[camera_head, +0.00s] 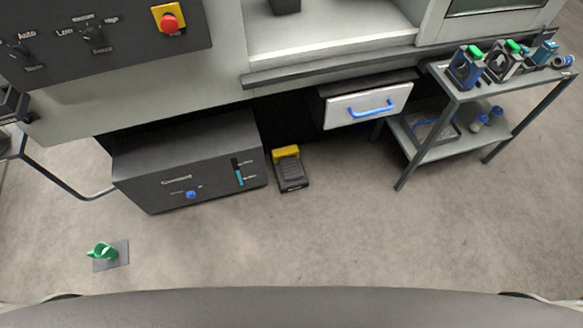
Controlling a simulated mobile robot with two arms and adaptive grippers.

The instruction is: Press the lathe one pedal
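The pedal (290,172) is a dark foot pedal with ridges and a yellow hood at its back. It sits on the floor under the machine's front, just right of a dark grey floor cabinet. I cannot tell whether it is pressed. My own grey body fills the bottom edge of the view, well short of the pedal. Neither gripper shows in the view.
The dark floor cabinet (187,160) stands left of the pedal. A white drawer (367,104) with a blue handle is above right. A shelved cart (447,150) stands at right. A green item (103,251) is on the floor at left. Floor before the pedal (310,240) is clear.

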